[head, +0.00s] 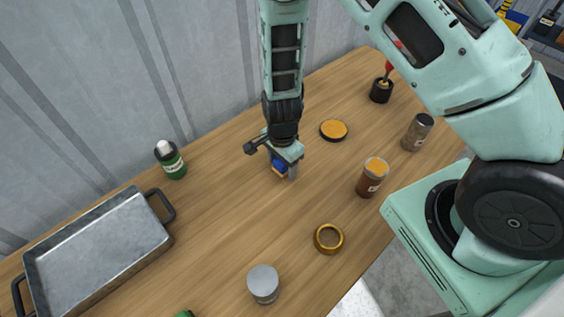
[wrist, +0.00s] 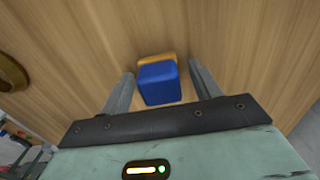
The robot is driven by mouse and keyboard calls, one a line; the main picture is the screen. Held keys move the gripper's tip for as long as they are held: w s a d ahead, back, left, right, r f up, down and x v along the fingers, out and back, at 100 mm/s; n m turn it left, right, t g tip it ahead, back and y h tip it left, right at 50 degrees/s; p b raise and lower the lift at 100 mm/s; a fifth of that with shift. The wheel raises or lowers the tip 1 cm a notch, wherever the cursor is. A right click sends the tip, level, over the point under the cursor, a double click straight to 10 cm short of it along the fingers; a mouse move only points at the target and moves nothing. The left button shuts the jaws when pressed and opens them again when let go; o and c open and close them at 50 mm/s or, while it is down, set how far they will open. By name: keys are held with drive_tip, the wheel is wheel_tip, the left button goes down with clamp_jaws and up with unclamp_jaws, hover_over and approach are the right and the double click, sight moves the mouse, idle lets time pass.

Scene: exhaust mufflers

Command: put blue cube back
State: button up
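The blue cube (wrist: 159,83) is between the two fingers of my gripper (wrist: 160,75) in the wrist view, with a strip of wood visible between it and each finger. My gripper is open around it. In the head view the blue cube (head: 277,162) is partly hidden by my gripper (head: 284,171), which points down over the middle of the table. An orange-yellow piece (wrist: 157,58) shows at the cube's far edge in the wrist view, and it shows just below the cube in the head view. The cube seems to rest on it; I cannot tell for certain.
The wooden table (head: 225,215) holds a metal tray (head: 98,240), a green bottle (head: 171,160), a grey cylinder (head: 263,283), a brass ring (head: 328,238), a brown jar (head: 372,177), an orange-topped disc (head: 333,130) and a dark-lidded jar (head: 417,132). A corrugated wall stands behind.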

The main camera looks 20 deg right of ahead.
wheel_tip(320, 180, up, 12)
drive_tip(key=b, duration=0.1)
drive_tip(key=s+a+r+n, duration=0.3)
drive_tip(key=s+r+n, duration=0.5)
drive_tip(key=s+n, duration=0.2)
drive_tip(key=s+a+r+n, duration=0.3)
drive_tip(key=s+r+n, duration=0.5)
drive_tip(key=s+n, duration=0.2)
drive_tip(key=shift+n+y, duration=0.3)
drive_tip(key=shift+n, duration=0.8)
drive_tip(key=shift+a, duration=0.1)
wheel_tip(320, 180, down, 2)
drive_tip(key=shift+f+b, duration=0.15)
drive_tip(key=shift+b, duration=1.05)
